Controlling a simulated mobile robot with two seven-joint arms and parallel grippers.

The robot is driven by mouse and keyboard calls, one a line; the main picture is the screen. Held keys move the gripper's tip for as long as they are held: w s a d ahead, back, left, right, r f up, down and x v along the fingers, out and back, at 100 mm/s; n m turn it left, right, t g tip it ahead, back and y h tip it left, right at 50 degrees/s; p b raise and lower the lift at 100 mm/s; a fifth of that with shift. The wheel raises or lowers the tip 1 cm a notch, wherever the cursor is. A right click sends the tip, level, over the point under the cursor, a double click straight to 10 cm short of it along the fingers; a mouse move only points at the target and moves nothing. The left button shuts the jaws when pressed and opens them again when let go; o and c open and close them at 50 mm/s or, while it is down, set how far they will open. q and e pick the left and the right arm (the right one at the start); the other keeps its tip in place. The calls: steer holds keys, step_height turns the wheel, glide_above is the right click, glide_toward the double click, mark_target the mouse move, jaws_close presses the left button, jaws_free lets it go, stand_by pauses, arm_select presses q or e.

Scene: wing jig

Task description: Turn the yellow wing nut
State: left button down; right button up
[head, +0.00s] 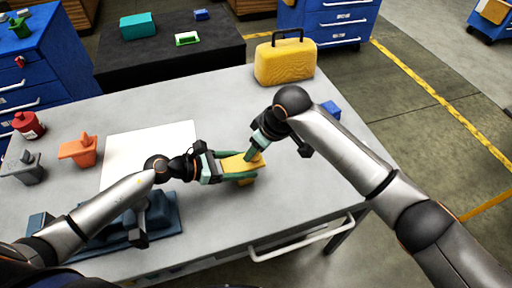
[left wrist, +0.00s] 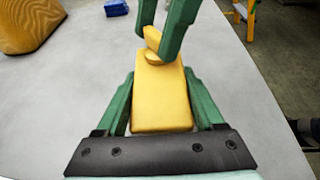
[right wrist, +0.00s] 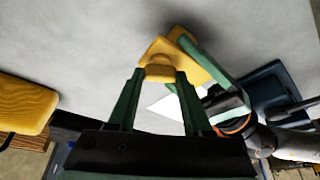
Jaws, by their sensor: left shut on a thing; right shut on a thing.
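The yellow jig block (left wrist: 160,100) is clamped between the green fingers of my left gripper (head: 236,168), over the middle of the table. The yellow wing nut (left wrist: 153,42) sits at the block's far end in the left wrist view. It also shows in the right wrist view (right wrist: 158,70), beside the block (right wrist: 192,58). My right gripper (head: 252,156) reaches in from the right, with its fingertips shut on the wing nut. The fingers partly hide the nut, and its exact turn angle is hard to tell.
On the grey table (head: 290,210) stand a yellow case (head: 285,62), a blue block (head: 330,108), an orange vise-like piece (head: 78,150), a grey one (head: 24,167) and a red can (head: 28,125). A white sheet (head: 140,145) lies left. The front right is clear.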

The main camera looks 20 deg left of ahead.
jaws_close()
steer(key=shift+m, duration=0.3)
steer(key=m+t, duration=0.1)
steer(key=m, duration=0.1)
steer(key=shift+s+a+m, duration=0.1)
steer(key=shift+s+m, duration=0.05)
steer(key=shift+m, duration=0.15)
steer(key=shift+m+t+h, duration=0.4)
steer(key=shift+m+h, duration=0.3)
steer(key=shift+m, duration=0.7)
steer(key=o, duration=0.9)
jaws_free()
